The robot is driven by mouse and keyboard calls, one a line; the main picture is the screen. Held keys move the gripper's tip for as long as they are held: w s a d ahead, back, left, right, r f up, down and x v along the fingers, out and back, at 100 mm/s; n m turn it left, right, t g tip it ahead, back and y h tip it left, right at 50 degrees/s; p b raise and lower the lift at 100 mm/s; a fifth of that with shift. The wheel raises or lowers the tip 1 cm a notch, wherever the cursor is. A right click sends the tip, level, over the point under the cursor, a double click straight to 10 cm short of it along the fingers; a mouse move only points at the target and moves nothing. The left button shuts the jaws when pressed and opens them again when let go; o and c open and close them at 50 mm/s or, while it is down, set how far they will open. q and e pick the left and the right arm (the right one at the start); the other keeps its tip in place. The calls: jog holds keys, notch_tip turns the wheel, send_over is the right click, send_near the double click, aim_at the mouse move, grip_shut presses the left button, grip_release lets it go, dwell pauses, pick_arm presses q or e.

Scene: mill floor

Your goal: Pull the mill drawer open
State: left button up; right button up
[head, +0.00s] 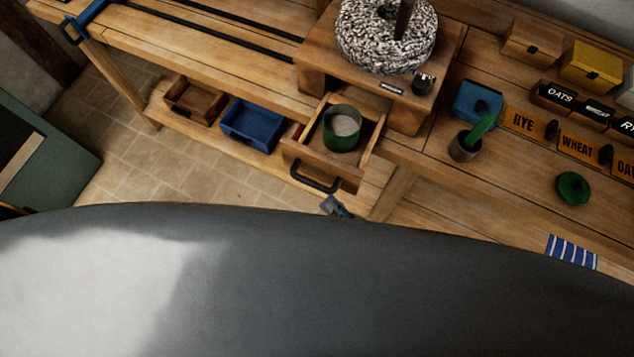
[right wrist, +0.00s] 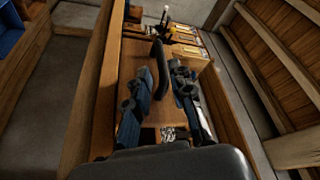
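The mill (head: 386,38), a speckled round stone on a wooden stand, stands at the top of the head view. Below it, the wooden mill drawer (head: 355,161) is pulled out, its inside showing. A green tin (head: 341,136) with pale contents stands in it. The drawer's black handle (head: 316,181) is on its front. My right gripper (head: 337,205) is just below the handle, mostly hidden by my own grey arm. In the right wrist view its fingers (right wrist: 163,82) are apart, with the black handle (right wrist: 158,58) between them; contact is unclear. My left gripper is not in view.
A brown bin (head: 195,99) and a blue bin (head: 252,124) sit on the low shelf left of the drawer. A blue box (head: 478,101), a dark cup (head: 465,147), a green lid (head: 573,188) and labelled grain boxes (head: 525,121) stand on the bench at right.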

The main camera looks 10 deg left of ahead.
jog(key=shift+v, duration=2.1)
jog(key=w+d+f+n+g+h, duration=0.1)
jog(key=d+f+h, duration=0.35)
jog(key=f, duration=0.55)
jog(key=w+d+f+g+h, duration=0.1)
jog(key=d+f+h, duration=0.35)
jog(key=f, duration=0.45)
jog(key=w+d+f+n+g+h, duration=0.1)
jog(key=w+d+f+h, duration=0.3)
jog(key=f, duration=0.6)
jog(key=s+d+f+g+h, duration=0.1)
jog(key=s+d+f+g, duration=0.2)
jog(key=s+f, duration=0.4)
jog(key=s+d+f+n+g+h, duration=0.1)
jog(key=s+f+g, duration=0.4)
jog(key=s, duration=1)
notch_tip(320, 180, down, 2)
jog(key=d+h, duration=0.1)
jog(key=d, duration=0.1)
jog(key=shift+s+d+h, duration=0.3)
jog(key=shift+s+d, duration=0.1)
